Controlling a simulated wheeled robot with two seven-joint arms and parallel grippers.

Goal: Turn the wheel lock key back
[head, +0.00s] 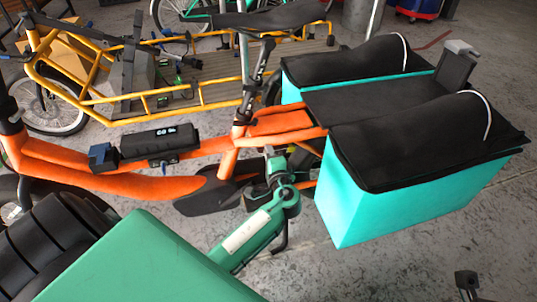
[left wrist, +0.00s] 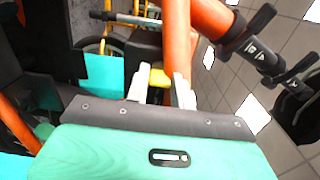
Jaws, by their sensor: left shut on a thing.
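The orange cargo bike (head: 100,178) stands across the middle of the head view. My left arm reaches up to its rear frame below the saddle, and my left gripper (head: 272,160) is by the seat tube, partly hidden. In the left wrist view the two pale fingers of my left gripper (left wrist: 164,92) are shut on a small yellow piece (left wrist: 160,78), which looks like the wheel lock key. It sits close beside an orange frame tube (left wrist: 177,40). The lock body cannot be made out. My right gripper is not clearly in view.
Turquoise panniers (head: 350,205) with black lids hang at the rear, just right of my left gripper. The black saddle (head: 272,20) overhangs from above. A yellow cargo bike (head: 200,100) stands behind.

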